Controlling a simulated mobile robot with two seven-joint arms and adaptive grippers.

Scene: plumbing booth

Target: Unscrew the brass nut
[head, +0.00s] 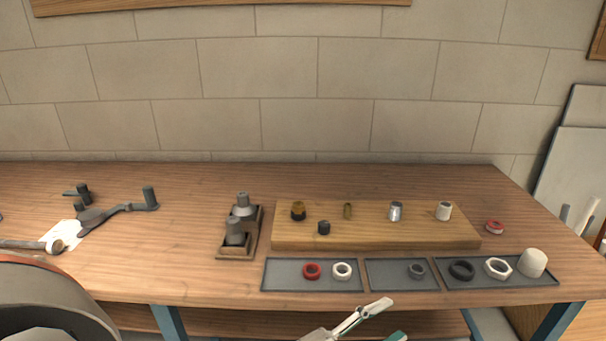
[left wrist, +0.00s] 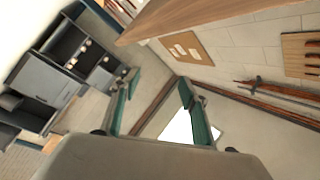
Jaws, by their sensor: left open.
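A wooden block (head: 375,240) on the workbench carries a row of upright fittings. At its left end is a brass-coloured fitting with a dark part (head: 298,211), which looks like the brass nut on its stub. A thin brass stub (head: 347,211) stands to its right. My left gripper (head: 390,321) is at the bottom of the head view, in front of the bench edge. It is open, empty and well apart from the block. In the left wrist view, its two green fingers (left wrist: 157,82) are spread with nothing between them. My right gripper is not in view.
Grey trays (head: 400,285) along the front edge hold rings and nuts, including a red ring (head: 312,271) and a white cap (head: 533,262). A wooden holder (head: 251,243) with grey fittings stands left of the block.

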